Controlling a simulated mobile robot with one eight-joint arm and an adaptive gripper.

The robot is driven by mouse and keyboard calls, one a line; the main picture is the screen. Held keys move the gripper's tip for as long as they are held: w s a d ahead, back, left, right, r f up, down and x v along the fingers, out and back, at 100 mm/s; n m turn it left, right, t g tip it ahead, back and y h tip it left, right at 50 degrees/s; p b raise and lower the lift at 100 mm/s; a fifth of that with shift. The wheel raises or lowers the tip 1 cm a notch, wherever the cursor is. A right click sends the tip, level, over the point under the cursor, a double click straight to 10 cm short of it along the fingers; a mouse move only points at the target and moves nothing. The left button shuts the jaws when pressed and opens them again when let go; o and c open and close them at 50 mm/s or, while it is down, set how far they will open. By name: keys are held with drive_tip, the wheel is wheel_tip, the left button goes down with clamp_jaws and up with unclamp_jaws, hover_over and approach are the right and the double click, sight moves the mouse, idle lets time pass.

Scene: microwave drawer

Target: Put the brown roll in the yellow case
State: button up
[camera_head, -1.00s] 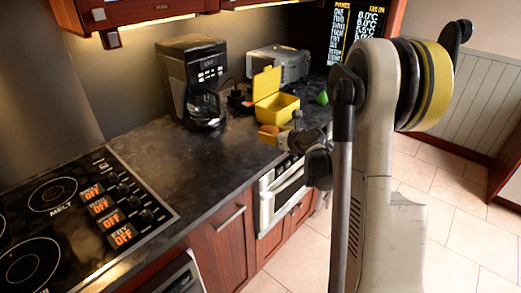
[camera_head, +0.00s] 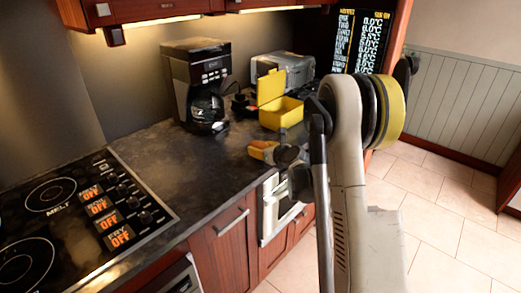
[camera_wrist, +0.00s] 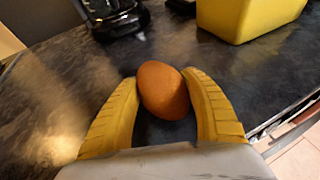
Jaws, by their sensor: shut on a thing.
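The brown roll (camera_wrist: 163,90) is held between the two yellow fingers of my gripper (camera_wrist: 165,95) in the wrist view. The roll appears above the dark countertop; how far above I cannot tell. The yellow case (camera_head: 281,112) stands on the counter with its lid (camera_head: 270,86) raised. Its lower body also shows at the top right of the wrist view (camera_wrist: 245,18), beyond the roll and apart from it. In the head view my gripper (camera_head: 262,150) is in front of the case, near the counter's front edge, and the roll is hard to make out there.
A coffee maker (camera_head: 196,85) with a glass pot stands left of the case. A silver toaster-like appliance (camera_head: 284,70) is behind the case. A cooktop (camera_head: 80,215) lies at the left. The counter (camera_head: 190,160) between cooktop and case is clear.

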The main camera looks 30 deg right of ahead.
drive_tip(key=shift+f, duration=0.25)
drive_tip(key=o, duration=1.2)
drive_tip(key=shift+r, duration=0.1)
drive_tip(key=shift+c, duration=0.2)
